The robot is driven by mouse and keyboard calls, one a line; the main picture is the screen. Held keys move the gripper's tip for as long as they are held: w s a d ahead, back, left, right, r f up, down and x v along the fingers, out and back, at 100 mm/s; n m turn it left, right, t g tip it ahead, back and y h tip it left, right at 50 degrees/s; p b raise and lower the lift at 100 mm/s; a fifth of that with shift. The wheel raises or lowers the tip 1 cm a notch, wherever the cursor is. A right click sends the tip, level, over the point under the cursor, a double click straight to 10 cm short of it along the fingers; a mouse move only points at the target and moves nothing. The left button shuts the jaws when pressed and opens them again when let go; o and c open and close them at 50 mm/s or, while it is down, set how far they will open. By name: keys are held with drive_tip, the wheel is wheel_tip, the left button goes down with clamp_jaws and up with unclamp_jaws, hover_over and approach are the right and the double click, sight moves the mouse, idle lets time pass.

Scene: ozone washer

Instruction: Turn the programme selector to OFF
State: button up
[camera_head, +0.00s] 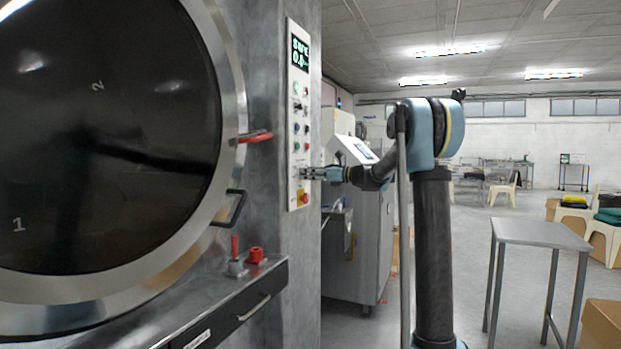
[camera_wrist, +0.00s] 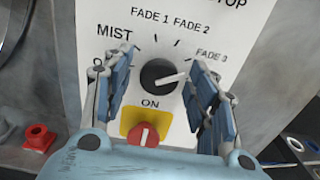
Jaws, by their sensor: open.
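The programme selector (camera_wrist: 163,76) is a round black knob on a white panel in the wrist view. Its white pointer line is turned to the right and slightly up, towards the FADE 3 side. MIST, FADE 1, FADE 2 and FADE 3 are printed around it. My gripper (camera_wrist: 168,90) is open, with one finger on each side of the knob and visible gaps between. In the head view my gripper (camera_head: 309,174) is at the lower part of the panel (camera_head: 293,150); the knob is hard to make out there.
The big round door (camera_head: 232,100) with a red handle (camera_head: 254,137) is left of the panel. A red cap (camera_head: 256,255) sits on the ledge below. A metal table (camera_head: 540,233) stands right.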

drive_tip(key=shift+c, duration=0.6)
drive_tip(key=c, duration=0.9)
